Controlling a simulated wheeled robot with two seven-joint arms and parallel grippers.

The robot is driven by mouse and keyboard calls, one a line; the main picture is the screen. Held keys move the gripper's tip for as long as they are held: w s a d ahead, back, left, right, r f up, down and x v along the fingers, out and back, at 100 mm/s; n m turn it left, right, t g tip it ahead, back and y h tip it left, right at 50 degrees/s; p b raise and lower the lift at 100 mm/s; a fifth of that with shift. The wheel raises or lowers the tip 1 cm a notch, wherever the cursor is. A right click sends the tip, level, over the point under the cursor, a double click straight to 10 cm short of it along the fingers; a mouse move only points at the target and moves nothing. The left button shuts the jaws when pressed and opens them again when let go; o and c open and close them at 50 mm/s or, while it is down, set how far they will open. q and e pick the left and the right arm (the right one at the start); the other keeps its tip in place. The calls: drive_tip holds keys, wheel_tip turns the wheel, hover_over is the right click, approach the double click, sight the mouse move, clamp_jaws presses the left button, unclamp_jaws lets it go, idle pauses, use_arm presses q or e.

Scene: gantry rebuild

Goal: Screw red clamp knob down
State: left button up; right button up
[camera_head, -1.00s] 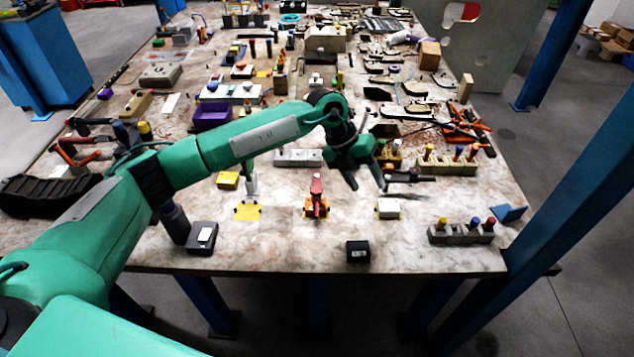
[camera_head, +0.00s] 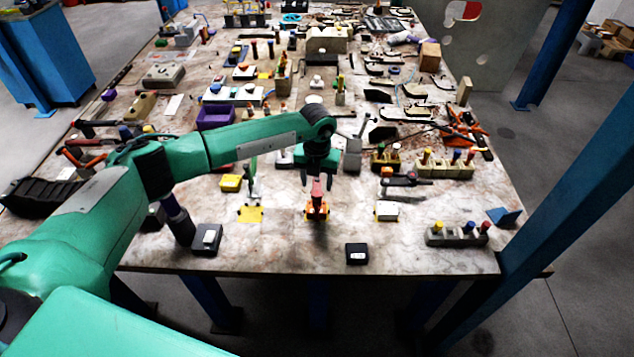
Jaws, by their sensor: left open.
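The red clamp knob (camera_head: 316,188) stands upright on a small orange clamp base (camera_head: 317,211) near the front middle of the table. My left gripper (camera_head: 317,181) points down directly over the knob, with its fingers apart. The fingertips are close to the top of the knob; I cannot tell whether they touch it or straddle it. My right gripper is not in the picture.
A yellow-based toggle clamp (camera_head: 249,213) stands left of the knob, and a white block (camera_head: 386,211) stands right. A black box (camera_head: 356,253) lies near the front edge of the table (camera_head: 290,255). Several knobbed blocks crowd the right side.

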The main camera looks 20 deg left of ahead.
sight(317, 192)
use_arm(q)
drive_tip(key=shift+f+p, duration=0.35)
drive_tip(key=shift+f, duration=1.3)
drive_tip(key=c, duration=0.8)
drive_tip(key=m+b, duration=0.2)
drive_tip(key=b, duration=0.2)
drive_tip(key=shift+f+m, duration=0.2)
drive_tip(key=shift+m, duration=0.2)
drive_tip(key=shift+r+m+b, duration=0.2)
drive_tip(key=shift+m+b, duration=0.5)
drive_tip(key=shift+b, duration=0.25)
drive_tip(key=shift+r, duration=0.1)
